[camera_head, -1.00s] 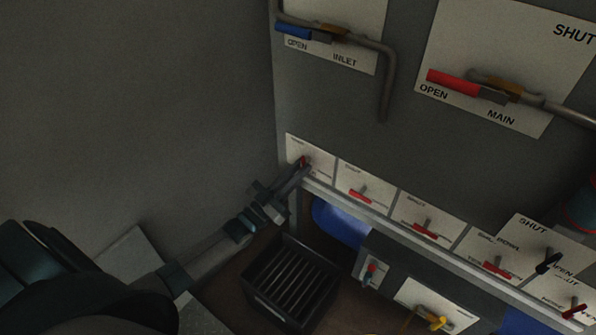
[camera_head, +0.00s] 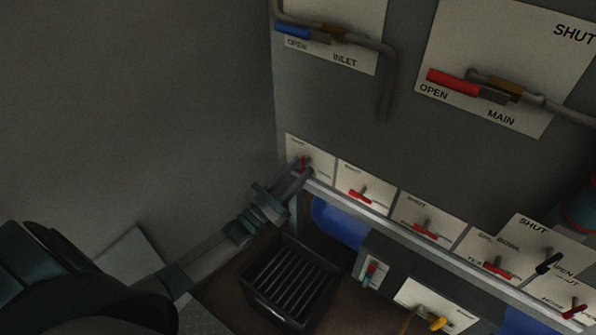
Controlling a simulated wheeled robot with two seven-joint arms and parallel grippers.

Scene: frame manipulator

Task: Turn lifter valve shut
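My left gripper (camera_head: 301,176) reaches up from the lower left to the leftmost small valve on the low panel row. That valve has a small red handle (camera_head: 303,163) standing roughly upright on a white label plate (camera_head: 320,163). The fingertips are just below the handle, at or very near its lower end. Whether they touch or grip it is too small and dark to tell. The lettering on this plate is too small to read, so I cannot confirm it is the lifter valve. My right gripper is out of view.
More red-handled valves (camera_head: 360,196) continue to the right along the row, above a grey rail (camera_head: 380,222). Larger INLET (camera_head: 293,32) and MAIN (camera_head: 453,82) valves are above. A black slatted box (camera_head: 290,283) is below the gripper. A plain wall is at left.

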